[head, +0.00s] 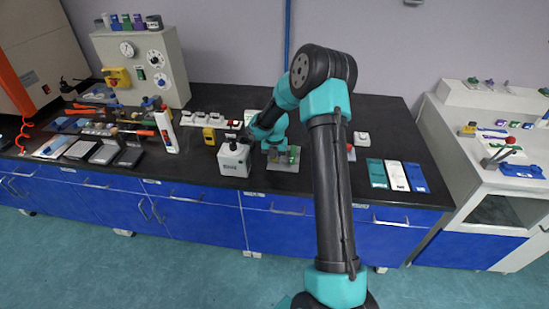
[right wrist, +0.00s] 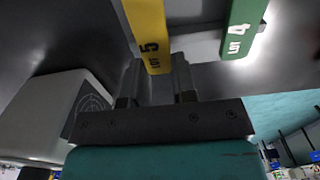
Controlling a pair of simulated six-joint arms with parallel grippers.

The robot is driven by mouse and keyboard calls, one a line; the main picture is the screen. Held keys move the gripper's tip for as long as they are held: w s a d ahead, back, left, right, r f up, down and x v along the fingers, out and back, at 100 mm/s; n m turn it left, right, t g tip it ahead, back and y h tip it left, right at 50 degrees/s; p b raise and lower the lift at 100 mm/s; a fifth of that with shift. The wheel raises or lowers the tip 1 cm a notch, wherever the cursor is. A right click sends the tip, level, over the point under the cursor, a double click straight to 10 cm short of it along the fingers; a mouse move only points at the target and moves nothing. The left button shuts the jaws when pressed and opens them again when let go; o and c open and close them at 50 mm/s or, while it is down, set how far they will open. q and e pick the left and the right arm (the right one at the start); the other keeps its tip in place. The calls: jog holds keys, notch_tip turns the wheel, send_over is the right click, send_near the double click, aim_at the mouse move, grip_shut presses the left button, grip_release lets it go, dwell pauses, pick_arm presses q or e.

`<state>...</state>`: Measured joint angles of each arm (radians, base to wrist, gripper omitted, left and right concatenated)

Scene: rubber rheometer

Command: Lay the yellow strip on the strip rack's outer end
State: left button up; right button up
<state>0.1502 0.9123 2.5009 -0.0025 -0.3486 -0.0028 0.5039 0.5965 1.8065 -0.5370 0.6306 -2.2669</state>
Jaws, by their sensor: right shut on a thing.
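My right gripper (head: 277,152) is over the black bench, just right of a white box-shaped device. In the right wrist view its two fingers (right wrist: 157,82) are shut on the end of the yellow strip (right wrist: 149,32), which is marked 5. A green strip (right wrist: 241,28) marked 4 lies to the right of the yellow one, with a gap between them. A grey plate (head: 285,166) with small green parts is under the gripper in the head view; I cannot tell whether it is the strip rack. The gripper hides the yellow strip there. My left gripper is out of view.
The white device (head: 234,160) stands close on the gripper's left. Green, white and blue flat pieces (head: 397,176) lie to the right on the bench. Tools and dark trays (head: 103,152) crowd the left. A separate white bench (head: 490,150) stands at the far right.

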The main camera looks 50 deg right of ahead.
jog(key=shift+f, duration=0.2)
jog(key=o, duration=1)
jog(key=shift+r, duration=0.1)
notch_tip(320, 180, up, 17)
jog(key=shift+r, duration=0.1)
dwell(0.8)
